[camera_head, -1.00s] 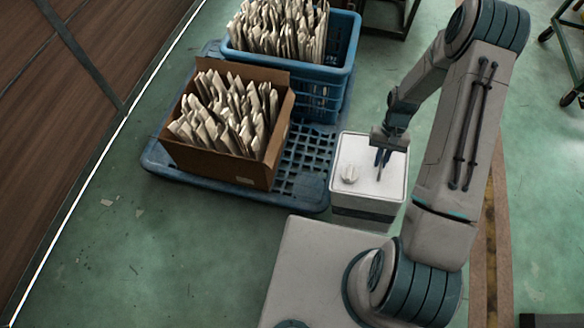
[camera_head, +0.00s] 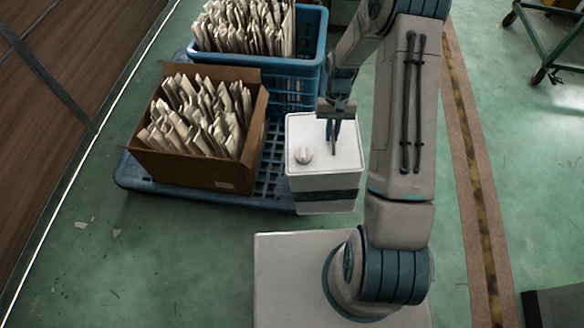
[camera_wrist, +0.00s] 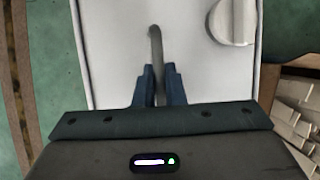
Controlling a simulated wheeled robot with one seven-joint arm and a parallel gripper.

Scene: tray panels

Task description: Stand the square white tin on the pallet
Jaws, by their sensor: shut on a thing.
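The square white tin (camera_head: 324,187) has a round white cap, a top handle and a dark band around its side. My gripper (camera_head: 333,136) is shut on the handle on the tin's top. The wrist view shows the fingers (camera_wrist: 158,88) closed on the handle above the white top (camera_wrist: 110,50). The tin looks upright and overlaps the right edge of the blue pallet (camera_head: 180,193) in the head view. I cannot tell whether its base touches the pallet or hangs clear.
A cardboard box (camera_head: 215,173) full of envelopes stands on the pallet's front part. A blue crate (camera_head: 291,75), also full, stands behind it. A narrow strip of bare pallet grid (camera_head: 270,168) shows between box and tin. A green cart (camera_head: 545,50) is far right.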

